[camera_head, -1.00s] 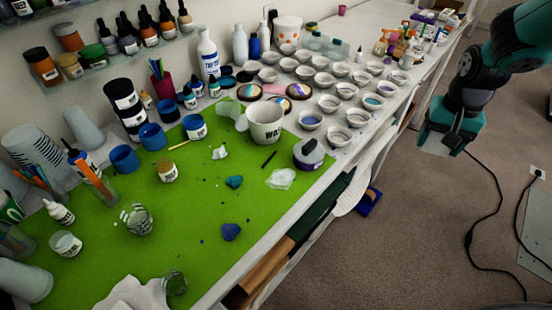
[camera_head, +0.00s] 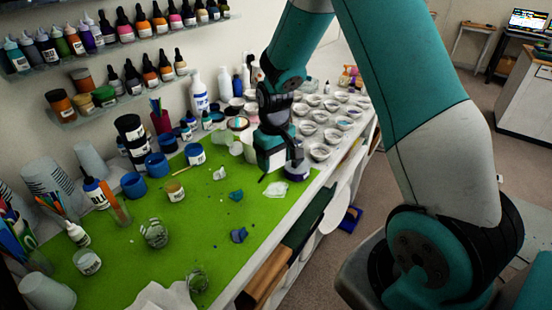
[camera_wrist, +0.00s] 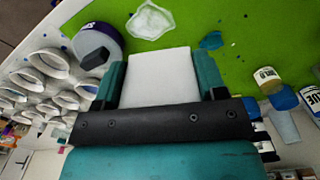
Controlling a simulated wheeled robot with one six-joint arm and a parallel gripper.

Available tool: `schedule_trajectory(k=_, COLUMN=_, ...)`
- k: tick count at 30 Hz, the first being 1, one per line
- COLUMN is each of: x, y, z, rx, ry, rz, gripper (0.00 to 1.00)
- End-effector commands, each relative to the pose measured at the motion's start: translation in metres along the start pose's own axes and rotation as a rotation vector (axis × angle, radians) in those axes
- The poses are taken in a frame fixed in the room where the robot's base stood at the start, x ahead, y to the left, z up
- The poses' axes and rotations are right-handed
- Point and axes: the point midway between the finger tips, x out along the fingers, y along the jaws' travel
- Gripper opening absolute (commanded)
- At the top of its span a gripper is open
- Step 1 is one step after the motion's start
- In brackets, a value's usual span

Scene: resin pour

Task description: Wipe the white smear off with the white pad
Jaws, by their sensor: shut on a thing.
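The whitish, translucent smear (camera_head: 275,189) lies on the green mat near its front edge. It also shows at the top of the wrist view (camera_wrist: 150,20). My gripper (camera_head: 270,172) is over the mat just behind the smear, beside the purple-labelled round tub (camera_head: 298,170). In the wrist view its teal fingers are shut on the white pad (camera_wrist: 158,75), a flat pale block held between them. The pad appears just short of the smear, not over it. I cannot tell whether the pad touches the mat.
The green mat (camera_head: 140,263) holds blue chunks (camera_head: 239,235), clear cups (camera_head: 154,233) and a labelled jar (camera_head: 175,192). Several small white cups (camera_head: 320,152) stand right of my gripper. The tub (camera_wrist: 97,45) is close to one finger. Bottles line the wall shelves.

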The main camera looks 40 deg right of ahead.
Motion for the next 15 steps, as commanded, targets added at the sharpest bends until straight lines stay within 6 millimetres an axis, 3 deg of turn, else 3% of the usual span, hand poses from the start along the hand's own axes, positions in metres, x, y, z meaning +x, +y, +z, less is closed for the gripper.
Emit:
schedule_trajectory(k=6, x=0.010, y=0.028, z=0.013, rx=-0.239, ry=0.000, rz=-0.002, gripper=0.27)
schedule_trajectory(k=15, x=0.033, y=0.031, z=0.015, rx=-0.287, ry=0.001, rz=-0.002, gripper=0.27)
